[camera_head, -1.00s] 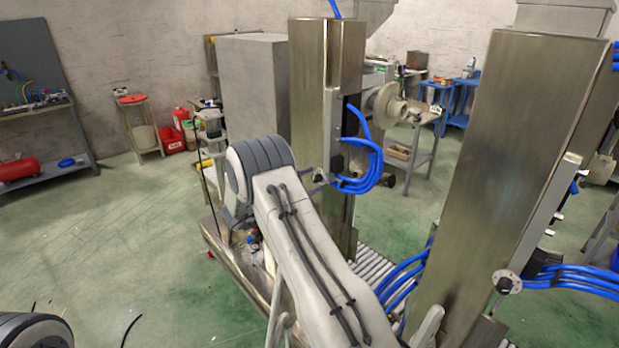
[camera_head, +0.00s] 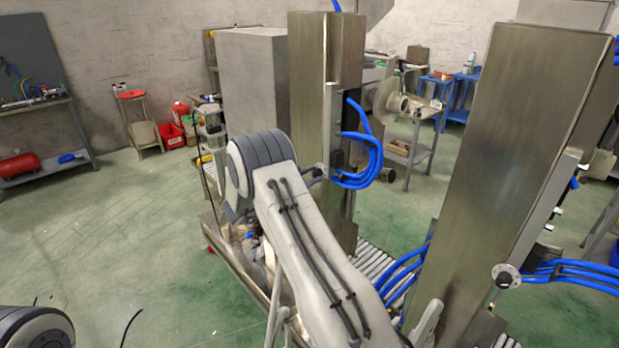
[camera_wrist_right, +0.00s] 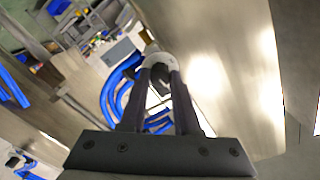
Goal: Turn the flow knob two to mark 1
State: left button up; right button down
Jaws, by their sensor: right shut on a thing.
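In the right wrist view, my right gripper (camera_wrist_right: 161,80) is shut on a flow knob, with its fingers on either side. The knob's pale round dial (camera_wrist_right: 162,61) shows around the fingertips, beside a steel column. The fingers hide the knob's pointer, and I cannot read a mark. In the head view, my right arm reaches to the middle steel column, and the gripper is mostly hidden there. Another round pale dial with a dark knob (camera_head: 505,279) is on the right steel column, free of any gripper. My left gripper is out of view.
The middle steel column (camera_head: 306,100) and the right steel column (camera_head: 495,180) stand close to my right arm. Blue hoses (camera_head: 366,160) loop beside the middle column. A roller conveyor (camera_head: 375,265) runs between them. Open green floor lies to the left.

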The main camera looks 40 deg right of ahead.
jog(key=n, duration=0.4)
jog(key=n+p, duration=0.1)
jog(key=n, duration=0.4)
jog(key=n+p, duration=0.1)
jog(key=n, duration=0.3)
jog(key=shift+n+p, duration=0.3)
jog(key=shift+p, duration=0.05)
jog(key=n+p, duration=0.1)
jog(key=n, duration=0.4)
jog(key=shift+t+p, duration=0.3)
jog(key=c, duration=0.6)
grip_release()
